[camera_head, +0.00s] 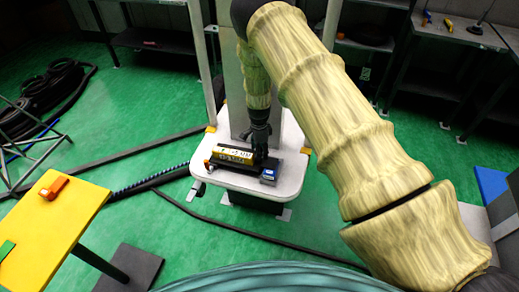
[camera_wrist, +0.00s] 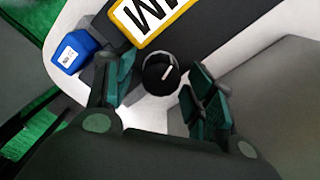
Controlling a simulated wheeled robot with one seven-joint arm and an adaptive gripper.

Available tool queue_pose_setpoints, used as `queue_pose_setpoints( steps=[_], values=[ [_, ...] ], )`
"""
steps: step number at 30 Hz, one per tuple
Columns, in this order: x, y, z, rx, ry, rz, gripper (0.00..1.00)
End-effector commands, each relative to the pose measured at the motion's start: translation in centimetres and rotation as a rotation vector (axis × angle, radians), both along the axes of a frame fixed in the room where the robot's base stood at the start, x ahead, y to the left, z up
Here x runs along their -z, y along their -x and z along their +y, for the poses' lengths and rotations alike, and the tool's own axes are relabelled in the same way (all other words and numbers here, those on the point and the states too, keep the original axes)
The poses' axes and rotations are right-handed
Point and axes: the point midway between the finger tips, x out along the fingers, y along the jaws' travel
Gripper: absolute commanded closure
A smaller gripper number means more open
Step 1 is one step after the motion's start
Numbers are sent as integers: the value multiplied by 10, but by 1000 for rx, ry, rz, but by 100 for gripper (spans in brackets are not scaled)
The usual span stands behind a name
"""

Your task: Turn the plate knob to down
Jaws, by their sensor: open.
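The plate knob (camera_wrist: 160,74) is a round black knob with a white pointer line, seen in the wrist view. It sits beside a yellow-edged plate (camera_wrist: 172,14) with large black letters. My gripper (camera_wrist: 150,92) is open, with one finger on each side of the knob and gaps showing between. In the head view my gripper (camera_head: 260,150) is over the dark unit (camera_head: 236,162) on the white stand, and it hides the knob there. The pointer slants in the wrist view; I cannot tell which labelled position it marks.
A blue block (camera_wrist: 75,52) lies left of my gripper; it also shows in the head view (camera_head: 268,176). The white stand top (camera_head: 285,182) has a grey post behind it. A yellow table (camera_head: 60,215) with an orange item (camera_head: 54,187) stands at left. Hoses (camera_head: 150,180) cross the green floor.

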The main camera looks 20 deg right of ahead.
Motion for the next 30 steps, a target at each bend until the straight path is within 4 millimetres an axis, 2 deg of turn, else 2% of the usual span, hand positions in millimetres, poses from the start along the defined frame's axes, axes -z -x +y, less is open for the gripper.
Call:
queue_pose_setpoints(
  steps=[8, 15, 16, 23, 30],
  values=[
    [1, 0, 0, 0, 0, 0, 46],
    [1, 0, 0, 0, 0, 0, 89],
    [1, 0, 0, 0, 0, 0, 91],
    [1, 0, 0, -12, 0, 0, 91],
    [2, -1, 0, -105, -4, 4, 91]
  ],
)
